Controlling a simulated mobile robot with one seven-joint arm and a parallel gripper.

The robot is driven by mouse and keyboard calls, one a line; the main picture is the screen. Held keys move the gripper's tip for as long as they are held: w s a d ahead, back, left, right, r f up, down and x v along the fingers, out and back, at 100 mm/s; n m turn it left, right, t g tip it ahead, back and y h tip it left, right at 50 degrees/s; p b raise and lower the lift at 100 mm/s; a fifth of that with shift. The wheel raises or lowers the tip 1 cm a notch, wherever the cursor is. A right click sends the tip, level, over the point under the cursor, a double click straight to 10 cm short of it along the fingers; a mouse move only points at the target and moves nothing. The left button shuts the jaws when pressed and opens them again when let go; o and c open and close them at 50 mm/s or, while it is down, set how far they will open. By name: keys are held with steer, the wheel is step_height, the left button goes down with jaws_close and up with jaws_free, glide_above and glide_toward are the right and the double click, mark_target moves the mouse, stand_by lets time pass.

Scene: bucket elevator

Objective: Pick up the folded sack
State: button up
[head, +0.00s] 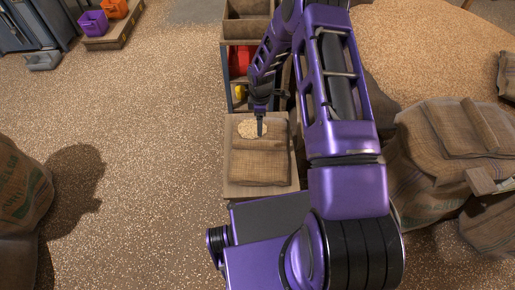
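A folded brown burlap sack (258,168) lies flat on a small wooden-topped stand (235,187) in the middle of the head view. A pale, round, grain-coloured patch shows at its far part. My gripper (260,131) points down over the far part of the sack, near this patch. Its fingers look narrow and dark and appear as one slim shape, so I cannot tell whether they are open or shut. I cannot tell whether the tip touches the sack. Nothing is visibly held.
Behind the stand is a shelf with a red item (239,60) and a yellow item (240,92). Full sacks (425,165) and another folded sack (465,125) lie at the right, before a grain heap (430,45). A full sack (20,190) stands at left. Floor between is clear.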

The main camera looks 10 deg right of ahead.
mark_target(259, 141)
step_height(259, 141, down, 13)
steer(key=shift+w+b, duration=0.1)
steer(key=shift+b, duration=0.55)
jaws_close()
stand_by(1.2)
